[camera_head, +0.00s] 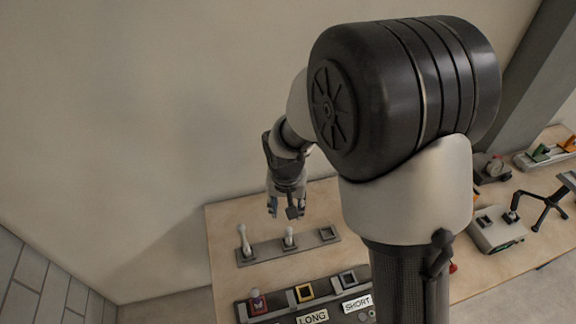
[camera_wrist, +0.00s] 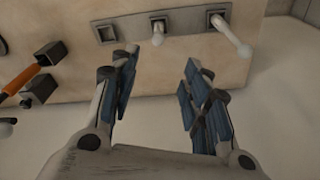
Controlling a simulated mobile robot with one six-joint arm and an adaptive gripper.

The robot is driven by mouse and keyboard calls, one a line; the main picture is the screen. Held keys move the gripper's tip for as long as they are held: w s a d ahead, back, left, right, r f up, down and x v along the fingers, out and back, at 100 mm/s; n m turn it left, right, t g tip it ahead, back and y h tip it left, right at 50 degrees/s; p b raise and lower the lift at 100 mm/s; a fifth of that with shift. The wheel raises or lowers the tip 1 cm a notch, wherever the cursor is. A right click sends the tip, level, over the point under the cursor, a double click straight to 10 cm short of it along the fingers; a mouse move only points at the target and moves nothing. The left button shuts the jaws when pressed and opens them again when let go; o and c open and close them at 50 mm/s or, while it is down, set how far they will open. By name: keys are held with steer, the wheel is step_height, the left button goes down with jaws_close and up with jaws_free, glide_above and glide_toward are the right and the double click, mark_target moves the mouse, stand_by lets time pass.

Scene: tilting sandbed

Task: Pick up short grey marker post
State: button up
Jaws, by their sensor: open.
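A short pale grey post (camera_head: 289,238) stands upright in the middle socket of a grey rack (camera_head: 262,252) on the wooden bench. In the wrist view the short post (camera_wrist: 158,35) shows near the top, beyond my fingertips. A longer pale post (camera_head: 243,240) stands in the left socket; it is at the upper right of the wrist view (camera_wrist: 232,38). The rack's third socket (camera_head: 327,233) is empty. My gripper (camera_head: 286,211) is above and behind the rack, pointing down. Its blue-padded fingers (camera_wrist: 160,75) are apart with nothing between them.
In front of the rack is a dark panel with framed sockets, a LONG label (camera_head: 313,317) and a SHORT label (camera_head: 357,304). A pale box (camera_head: 497,230) and other tools stand at the right. My arm hides the middle of the bench. A bare wall is behind.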

mark_target(289, 230)
steer(key=f, duration=0.4)
steer(key=w+f+b, duration=0.1)
steer(key=f, duration=0.4)
steer(key=w+f, duration=0.1)
steer(key=f, duration=0.4)
steer(key=shift+w+f+b, duration=0.1)
steer(key=shift+w+b, duration=0.15)
steer(key=shift+b, duration=0.05)
steer(key=shift+w+d+f+b, duration=0.15)
steer(key=shift+d+f+b, duration=0.1)
steer(key=shift+f, duration=1.05)
steer(key=shift+w+d+f+b, duration=0.1)
steer(key=shift+f+b, duration=0.15)
steer(key=shift+f, duration=1.05)
steer(key=shift+c, duration=0.2)
jaws_close()
